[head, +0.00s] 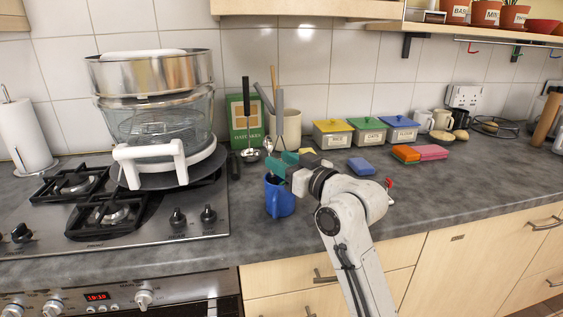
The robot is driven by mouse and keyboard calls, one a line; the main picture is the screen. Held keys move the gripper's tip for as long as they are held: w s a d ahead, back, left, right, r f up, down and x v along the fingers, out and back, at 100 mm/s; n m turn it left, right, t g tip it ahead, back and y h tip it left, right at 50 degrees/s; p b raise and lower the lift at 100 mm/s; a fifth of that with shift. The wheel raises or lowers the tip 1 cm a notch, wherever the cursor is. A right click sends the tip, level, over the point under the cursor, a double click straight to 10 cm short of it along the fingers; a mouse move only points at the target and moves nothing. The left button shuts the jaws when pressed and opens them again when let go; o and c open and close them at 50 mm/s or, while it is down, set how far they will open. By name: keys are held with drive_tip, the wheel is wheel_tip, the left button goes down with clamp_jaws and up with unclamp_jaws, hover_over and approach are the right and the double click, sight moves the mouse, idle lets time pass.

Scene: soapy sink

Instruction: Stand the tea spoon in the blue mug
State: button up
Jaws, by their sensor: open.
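The blue mug (279,199) stands upright on the grey worktop, just right of the hob. My gripper (281,163) is above the mug's rim, its teal fingers open. The fingers and wrist hide part of the mug's mouth, so I cannot see into it. An upright grey handle (280,112) rises behind the fingers.
A large glass steamer (158,110) stands on the hob at left. A cream crock (291,128) and a green box (240,118) are behind the mug. Lidded tins (332,133), a blue sponge (361,166) and pink sponge (430,152) lie right. The right worktop front is clear.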

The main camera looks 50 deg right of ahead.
drive_tip(key=s+r+p, duration=0.1)
drive_tip(key=s, duration=0.5)
drive_tip(key=shift+s+a+r, duration=0.15)
drive_tip(key=shift+a+r, duration=0.05)
drive_tip(key=shift+r, duration=0.1)
idle(0.7)
idle(0.5)
